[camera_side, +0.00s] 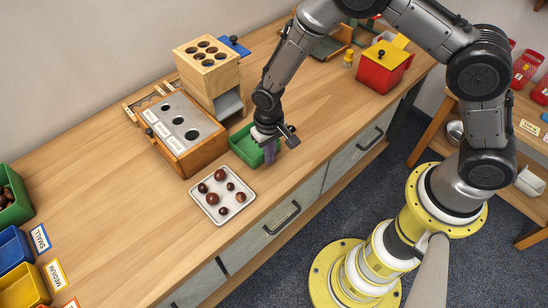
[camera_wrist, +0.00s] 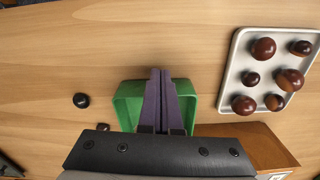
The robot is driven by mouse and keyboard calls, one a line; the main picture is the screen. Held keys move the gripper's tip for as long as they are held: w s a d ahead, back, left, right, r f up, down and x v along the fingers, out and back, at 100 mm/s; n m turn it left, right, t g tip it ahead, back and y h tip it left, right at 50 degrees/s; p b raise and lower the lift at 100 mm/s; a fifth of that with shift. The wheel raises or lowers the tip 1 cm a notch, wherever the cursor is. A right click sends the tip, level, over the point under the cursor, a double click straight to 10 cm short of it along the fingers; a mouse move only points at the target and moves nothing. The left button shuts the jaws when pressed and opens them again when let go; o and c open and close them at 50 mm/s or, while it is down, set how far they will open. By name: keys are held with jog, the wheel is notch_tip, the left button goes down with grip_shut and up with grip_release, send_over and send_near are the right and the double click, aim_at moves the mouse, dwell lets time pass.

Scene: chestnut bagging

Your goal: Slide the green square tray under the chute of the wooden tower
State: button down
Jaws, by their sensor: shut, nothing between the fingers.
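The green square tray (camera_side: 240,143) sits on the wooden bench just in front of the wooden tower (camera_side: 207,72), close to its grey chute (camera_side: 230,104). My gripper (camera_side: 269,155) is shut and empty, with its purple fingers pointing down at the tray's front right side. In the wrist view the green tray (camera_wrist: 124,97) shows on both sides of the shut fingers (camera_wrist: 160,72), whose tips reach the tray's edge. Whether the fingers touch the tray, I cannot tell. The gripper body hides part of the tray.
A wooden box with round holes (camera_side: 182,130) stands left of the tray. A pale tray of chestnuts (camera_side: 222,208) lies in front of it and shows in the wrist view (camera_wrist: 230,82). A red box (camera_side: 382,70) stands at the back right.

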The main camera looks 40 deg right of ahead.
aim_at(257, 150)
jog(key=shift+w, duration=0.1)
jog(key=w, duration=0.6)
jog(key=shift+d, duration=0.35)
